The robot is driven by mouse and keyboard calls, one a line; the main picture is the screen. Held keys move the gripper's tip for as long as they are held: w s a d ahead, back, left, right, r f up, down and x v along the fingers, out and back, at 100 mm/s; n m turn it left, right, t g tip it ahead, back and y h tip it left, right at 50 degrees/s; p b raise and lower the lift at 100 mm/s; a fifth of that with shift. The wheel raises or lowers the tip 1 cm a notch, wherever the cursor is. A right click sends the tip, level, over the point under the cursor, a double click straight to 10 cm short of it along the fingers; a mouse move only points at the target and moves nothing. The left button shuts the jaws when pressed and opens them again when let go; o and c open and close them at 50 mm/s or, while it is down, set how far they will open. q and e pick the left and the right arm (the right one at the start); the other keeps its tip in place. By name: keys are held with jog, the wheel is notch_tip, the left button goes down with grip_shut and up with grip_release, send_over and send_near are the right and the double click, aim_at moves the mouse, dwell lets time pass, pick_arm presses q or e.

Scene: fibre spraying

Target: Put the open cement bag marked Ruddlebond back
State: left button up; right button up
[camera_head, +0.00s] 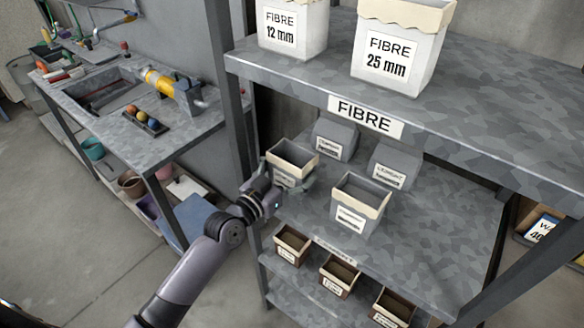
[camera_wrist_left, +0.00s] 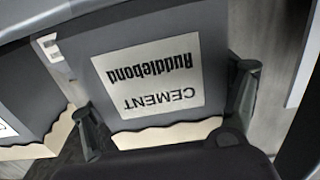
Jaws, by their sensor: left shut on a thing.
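The open cement bag marked Ruddlebond (camera_head: 290,158) stands at the left end of the middle shelf (camera_head: 420,240). It is grey with a cream rolled rim. Its label (camera_wrist_left: 148,76) reads "CEMENT Ruddlebond", upside down in the left wrist view. My left gripper (camera_head: 280,190) is at the bag's front side. In the left wrist view the fingers (camera_wrist_left: 165,110) sit on either side of the bag, shut on it. Whether the bag's base touches the shelf is hard to tell. My right gripper is not in view.
Another open bag (camera_head: 358,205) stands to the right on the same shelf, with two closed grey bags (camera_head: 335,138) (camera_head: 394,165) behind. Fibre bags (camera_head: 395,55) stand on the shelf above, small open boxes (camera_head: 338,275) below. A shelf post (camera_head: 240,130) is close on the left.

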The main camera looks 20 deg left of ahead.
pick_arm(q)
jog(key=o, duration=1.4)
jog(key=shift+f, duration=0.1)
jog(key=shift+c, duration=0.2)
jog(key=o, duration=0.3)
jog(key=shift+o, duration=0.2)
jog(key=b+v, duration=0.2)
jog(key=v, duration=1)
